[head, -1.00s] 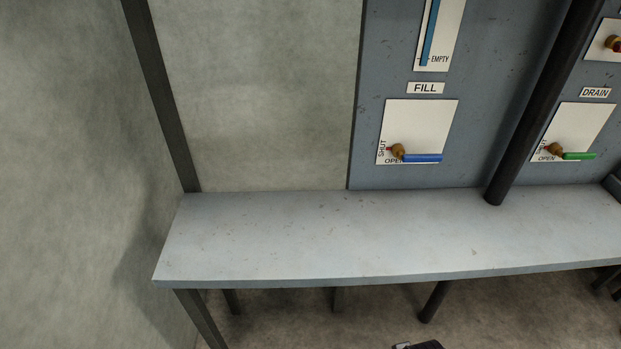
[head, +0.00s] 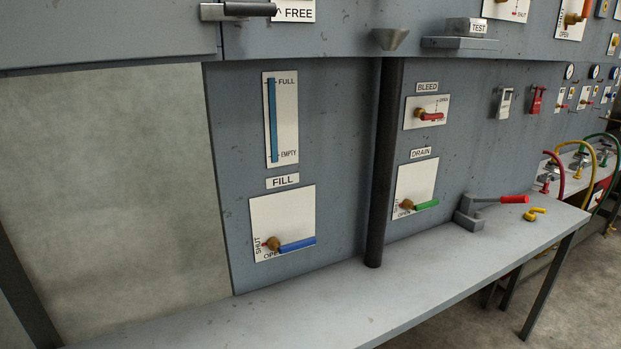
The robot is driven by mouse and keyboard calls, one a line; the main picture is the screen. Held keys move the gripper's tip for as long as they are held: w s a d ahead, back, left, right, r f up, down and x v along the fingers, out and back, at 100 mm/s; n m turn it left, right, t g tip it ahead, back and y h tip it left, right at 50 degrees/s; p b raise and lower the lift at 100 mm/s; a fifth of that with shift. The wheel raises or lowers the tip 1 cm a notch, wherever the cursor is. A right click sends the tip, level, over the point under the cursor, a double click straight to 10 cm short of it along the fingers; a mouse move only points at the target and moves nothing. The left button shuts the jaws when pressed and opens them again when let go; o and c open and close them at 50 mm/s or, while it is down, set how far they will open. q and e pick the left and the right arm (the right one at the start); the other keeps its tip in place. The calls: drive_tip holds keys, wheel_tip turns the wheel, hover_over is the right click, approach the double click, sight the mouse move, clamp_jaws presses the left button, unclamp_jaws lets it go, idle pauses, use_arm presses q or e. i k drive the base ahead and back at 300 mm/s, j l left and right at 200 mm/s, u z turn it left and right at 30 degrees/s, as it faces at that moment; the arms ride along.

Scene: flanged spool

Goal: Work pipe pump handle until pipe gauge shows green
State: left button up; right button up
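A small grey pump with a red-gripped handle (head: 513,199) stands on the bench at the right; its lever lies roughly level, pointing right. I cannot tell whether this is the pipe pump. Small round gauges (head: 569,72) sit on the panel at the far right, too small to read for colour. A dark vertical pipe (head: 380,170) with a funnel top runs down to the bench. Neither of my grippers is in view.
The grey bench (head: 300,305) is mostly clear. Yellow pieces (head: 535,214) lie beside the pump. The panel carries a blue FILL lever (head: 297,244), a green DRAIN lever (head: 427,205), a red BLEED lever (head: 431,117) and a level tube (head: 273,120). Coloured hoses (head: 604,145) stand far right.

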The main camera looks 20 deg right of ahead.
sight(512, 199)
drive_tip(key=z, duration=1.9)
drive_tip(key=i, duration=0.9)
drive_tip(key=i+u, duration=0.15)
drive_tip(key=u, duration=1.05)
